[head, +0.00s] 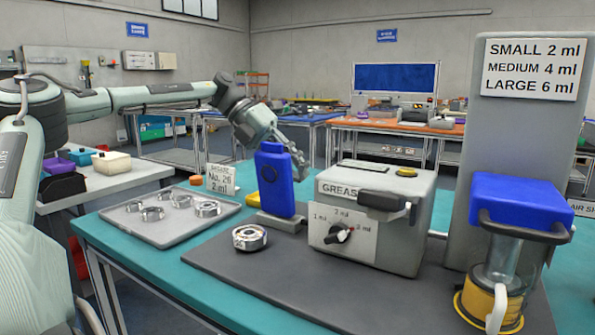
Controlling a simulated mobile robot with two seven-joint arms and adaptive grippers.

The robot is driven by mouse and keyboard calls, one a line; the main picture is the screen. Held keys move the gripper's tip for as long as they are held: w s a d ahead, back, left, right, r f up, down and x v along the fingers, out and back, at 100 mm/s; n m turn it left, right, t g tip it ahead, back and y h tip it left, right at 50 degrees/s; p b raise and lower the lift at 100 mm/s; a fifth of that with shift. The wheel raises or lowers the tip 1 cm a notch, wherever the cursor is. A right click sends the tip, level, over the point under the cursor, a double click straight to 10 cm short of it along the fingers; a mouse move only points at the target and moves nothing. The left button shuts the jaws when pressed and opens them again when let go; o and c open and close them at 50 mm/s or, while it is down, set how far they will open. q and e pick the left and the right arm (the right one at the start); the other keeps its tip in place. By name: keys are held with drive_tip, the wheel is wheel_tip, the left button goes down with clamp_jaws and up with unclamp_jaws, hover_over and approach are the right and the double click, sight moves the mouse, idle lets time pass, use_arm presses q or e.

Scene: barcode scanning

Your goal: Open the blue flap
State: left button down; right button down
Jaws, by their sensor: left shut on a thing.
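A blue upright piece (274,183) with a rounded top stands on a grey base at the middle of the teal table. My left gripper (299,163) reaches in from the left and behind it. Its fingers are at the upper right edge of this piece and appear shut on it; the piece partly hides the contact. A blue block-shaped cover (522,200) with a dark handle sits over a clear cylinder at the right, apart from my gripper. I cannot tell for certain which blue part is the flap. My right gripper is not in view.
A grey grease machine (377,215) with a dial and dark lever stands right of the blue piece. A metal bearing (250,238) lies on the dark mat (290,283). A tray (135,224) holds several bearings. A tall panel (514,120) stands at the right.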

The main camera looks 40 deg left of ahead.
use_arm(q)
drive_tip(key=shift+s+f, duration=0.1)
drive_tip(key=shift+f, duration=0.25)
drive_tip(key=c, duration=1.3)
unclamp_jaws()
drive_tip(key=shift+r, duration=0.15)
drive_tip(key=v, duration=1.2)
